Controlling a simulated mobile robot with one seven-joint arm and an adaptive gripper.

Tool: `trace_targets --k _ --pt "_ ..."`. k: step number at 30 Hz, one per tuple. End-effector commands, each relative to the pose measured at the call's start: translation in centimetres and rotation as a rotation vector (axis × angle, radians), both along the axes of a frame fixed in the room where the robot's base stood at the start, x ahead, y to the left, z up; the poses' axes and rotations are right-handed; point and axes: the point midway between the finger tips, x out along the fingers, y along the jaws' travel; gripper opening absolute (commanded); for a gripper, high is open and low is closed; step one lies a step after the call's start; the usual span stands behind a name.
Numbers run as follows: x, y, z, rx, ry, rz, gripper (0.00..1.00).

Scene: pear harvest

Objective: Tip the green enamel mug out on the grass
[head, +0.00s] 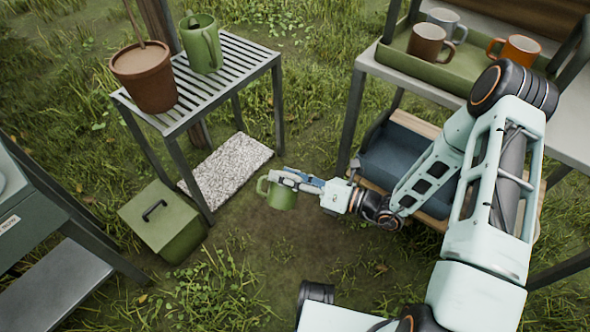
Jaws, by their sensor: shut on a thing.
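The green mug (281,197) hangs in the air over a bare, dark patch of ground (285,235), with grass around it. My gripper (290,180) is shut on the mug near its rim, reaching in from the right. The mug's handle points left. It looks roughly upright, though its exact tilt and what is inside cannot be told. The grass (215,300) shows clear in front of and beside the bare patch.
A slatted table (235,60) at left holds a brown pot (145,78) and a green jug (201,45). Below are a stone slab (226,172) and a green box (163,222). At right, a table bears a green tray (455,78) with several mugs; a blue crate (395,160) sits beneath.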

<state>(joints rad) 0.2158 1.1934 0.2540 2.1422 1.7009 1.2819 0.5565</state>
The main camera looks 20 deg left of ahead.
Motion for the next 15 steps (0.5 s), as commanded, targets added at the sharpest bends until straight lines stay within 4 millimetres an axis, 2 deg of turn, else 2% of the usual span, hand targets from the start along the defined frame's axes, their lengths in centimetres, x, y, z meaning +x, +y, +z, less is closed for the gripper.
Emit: trace_targets --k 15 --pt "0.33 -0.01 0.31 0.009 0.070 0.000 0.18"
